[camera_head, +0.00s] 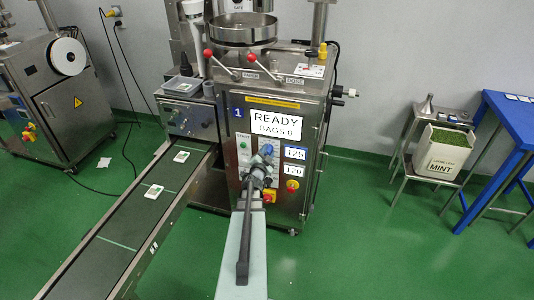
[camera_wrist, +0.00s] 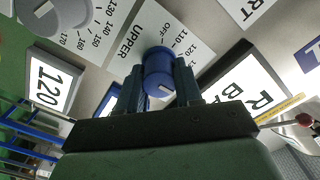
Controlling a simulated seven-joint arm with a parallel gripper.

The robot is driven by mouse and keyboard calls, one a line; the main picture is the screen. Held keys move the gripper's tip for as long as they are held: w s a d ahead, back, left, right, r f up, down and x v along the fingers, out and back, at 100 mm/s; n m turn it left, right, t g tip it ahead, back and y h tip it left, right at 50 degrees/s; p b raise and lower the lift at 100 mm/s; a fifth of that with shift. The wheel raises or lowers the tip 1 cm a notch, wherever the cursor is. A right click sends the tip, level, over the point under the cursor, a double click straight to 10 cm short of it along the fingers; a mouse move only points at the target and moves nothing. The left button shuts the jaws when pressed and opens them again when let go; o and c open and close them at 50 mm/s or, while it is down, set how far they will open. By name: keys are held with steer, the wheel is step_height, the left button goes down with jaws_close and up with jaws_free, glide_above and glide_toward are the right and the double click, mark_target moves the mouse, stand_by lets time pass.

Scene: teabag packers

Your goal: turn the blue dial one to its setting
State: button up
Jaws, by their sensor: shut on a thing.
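The blue dial (camera_wrist: 158,72), with a white pointer mark, sits between my fingers on the machine's front panel in the wrist view. A white scale plate beside it reads OFF, 110, 120 and up, with the word UPPER at its side. In the head view the dial (camera_head: 266,150) shows just above my gripper (camera_head: 263,163), left of the 125 display (camera_head: 294,153). My gripper (camera_wrist: 158,88) is shut on the dial, one finger on each side. The exact value at the pointer is too small to tell.
The READY screen (camera_head: 276,124) is above. Red-knobbed levers (camera_head: 250,58) stick out higher up. A conveyor (camera_head: 145,210) runs on the left.

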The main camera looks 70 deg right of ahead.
stand_by(0.4)
steer(key=o, duration=1)
steer(key=a, duration=1.4)
